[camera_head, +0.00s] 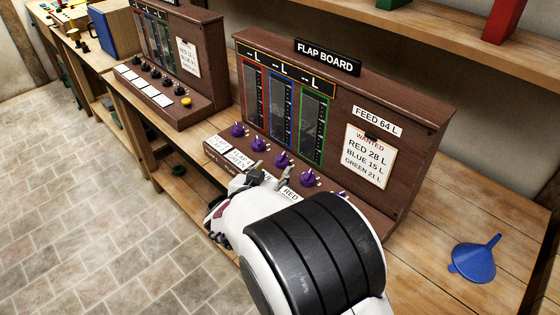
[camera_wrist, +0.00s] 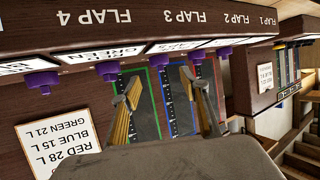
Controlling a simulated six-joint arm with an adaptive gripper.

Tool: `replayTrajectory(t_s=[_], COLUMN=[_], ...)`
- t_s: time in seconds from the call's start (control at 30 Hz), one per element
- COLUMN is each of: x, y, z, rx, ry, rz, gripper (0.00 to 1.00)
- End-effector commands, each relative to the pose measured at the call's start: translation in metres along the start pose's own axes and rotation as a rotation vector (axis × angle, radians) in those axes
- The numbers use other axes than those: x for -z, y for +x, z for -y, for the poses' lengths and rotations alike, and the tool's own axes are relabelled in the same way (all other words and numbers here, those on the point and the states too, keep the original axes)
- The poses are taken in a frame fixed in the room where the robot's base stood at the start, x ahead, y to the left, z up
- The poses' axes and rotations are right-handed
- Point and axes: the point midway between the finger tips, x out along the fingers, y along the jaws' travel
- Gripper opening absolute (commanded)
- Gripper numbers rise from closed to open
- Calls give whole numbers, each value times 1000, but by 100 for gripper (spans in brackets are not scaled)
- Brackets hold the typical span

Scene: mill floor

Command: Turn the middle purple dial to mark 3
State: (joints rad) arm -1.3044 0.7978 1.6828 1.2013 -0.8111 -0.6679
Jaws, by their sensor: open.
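A row of several purple dials runs along the front ledge of the brown flap board in the head view. The middle purple dial (camera_head: 282,160) sits below the board's gauges; its setting is too small to read. My gripper (camera_head: 266,176) is just in front of the ledge, its fingers apart and close to the middle dial, with nothing visibly held. In the wrist view the picture is upside down, and my gripper (camera_wrist: 164,100) has its two fingers spread below the dial row.
The flap board (camera_head: 410,130) has three gauges framed red, blue and green, and a wanted card (camera_head: 370,155). A second board (camera_head: 195,55) with black knobs and a yellow button stands to the left. A blue funnel (camera_head: 475,262) lies on the bench at right.

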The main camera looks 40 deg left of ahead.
Motion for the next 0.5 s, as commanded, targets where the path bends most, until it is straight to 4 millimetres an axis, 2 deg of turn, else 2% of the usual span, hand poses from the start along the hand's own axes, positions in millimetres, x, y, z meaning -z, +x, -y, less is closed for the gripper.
replayTrajectory(t_s=[0.27,0.5], x=[0,0], y=[14,38], z=[-1,-1], rx=[-2,-2], ry=[0,1], rz=[0,0], gripper=[45,45])
